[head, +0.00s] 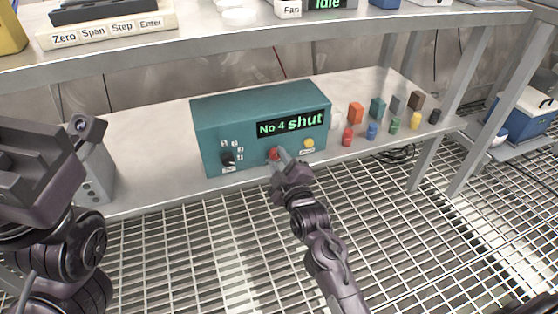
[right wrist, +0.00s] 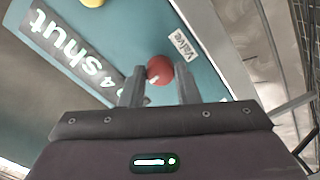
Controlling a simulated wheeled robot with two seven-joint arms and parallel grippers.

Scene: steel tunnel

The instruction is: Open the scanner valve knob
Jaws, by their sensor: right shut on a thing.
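The scanner is a teal box (head: 229,123) on the lower shelf in the head view. Its display (head: 293,123) reads "No 4 shut". The red valve knob (head: 273,153) is low on its front. My right gripper (head: 279,156) reaches the knob from the front and is shut on it. In the right wrist view the red knob (right wrist: 160,69) sits between the two fingers (right wrist: 158,82), beside a label reading "Valve" (right wrist: 183,44). A pale mark shows on the knob. My left arm (head: 45,180) is at the left edge; its fingers cannot be made out.
The scanner also has a black selector knob (head: 228,159) and a yellow button (head: 308,144). Several small coloured blocks and bottles stand right of it. A grey box (head: 95,175) stands at left, near my left arm. The upper shelf edge (head: 290,44) overhangs.

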